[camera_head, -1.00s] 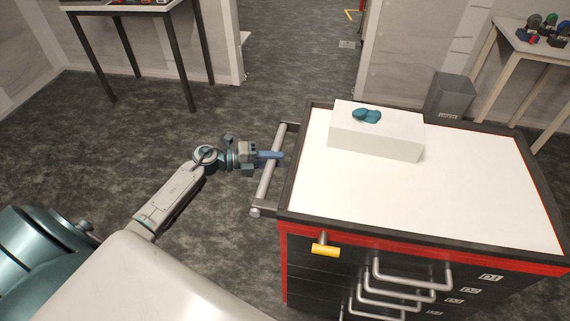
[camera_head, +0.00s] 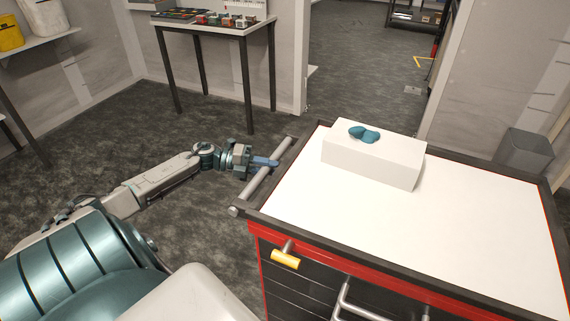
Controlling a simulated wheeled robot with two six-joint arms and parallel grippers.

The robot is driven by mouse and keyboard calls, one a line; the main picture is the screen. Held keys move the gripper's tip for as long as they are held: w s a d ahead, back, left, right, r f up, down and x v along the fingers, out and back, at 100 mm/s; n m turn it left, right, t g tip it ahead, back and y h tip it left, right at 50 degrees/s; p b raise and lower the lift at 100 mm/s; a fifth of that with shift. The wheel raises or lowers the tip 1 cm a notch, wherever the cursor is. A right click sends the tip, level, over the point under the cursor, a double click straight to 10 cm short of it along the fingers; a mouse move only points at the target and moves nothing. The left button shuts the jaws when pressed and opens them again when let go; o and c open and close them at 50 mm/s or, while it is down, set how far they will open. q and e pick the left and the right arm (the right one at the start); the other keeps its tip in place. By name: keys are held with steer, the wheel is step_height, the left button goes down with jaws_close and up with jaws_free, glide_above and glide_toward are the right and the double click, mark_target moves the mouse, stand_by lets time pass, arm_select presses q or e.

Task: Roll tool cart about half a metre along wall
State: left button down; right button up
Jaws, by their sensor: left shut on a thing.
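The tool cart (camera_head: 430,235) has a white top with a dark rim, a red edge and dark drawers with metal handles. A grey push handle (camera_head: 268,172) runs along its left side. My left gripper (camera_head: 268,163) is shut on this push handle near its far part. A yellow-tipped knob (camera_head: 286,259) sticks out of the cart's front. The cart's wheels are hidden. My right gripper is not in view.
A grey bin (camera_head: 523,152) stands behind the cart. A doorway opens at the back. A table (camera_head: 215,28) stands at the back left. The floor (camera_head: 110,150) left of the cart is clear.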

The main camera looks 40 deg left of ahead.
arm_select(q)
steer(key=s+a+b, duration=0.2)
steer(key=a, duration=0.5)
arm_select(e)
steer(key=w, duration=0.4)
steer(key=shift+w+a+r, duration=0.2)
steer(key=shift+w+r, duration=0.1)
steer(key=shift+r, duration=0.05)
arm_select(q)
steer(key=shift+a, duration=0.15)
steer(key=c, duration=1.2)
jaws_free()
steer(key=shift+a, duration=0.1)
steer(key=shift+o, duration=0.2)
steer(key=shift+s, duration=0.1)
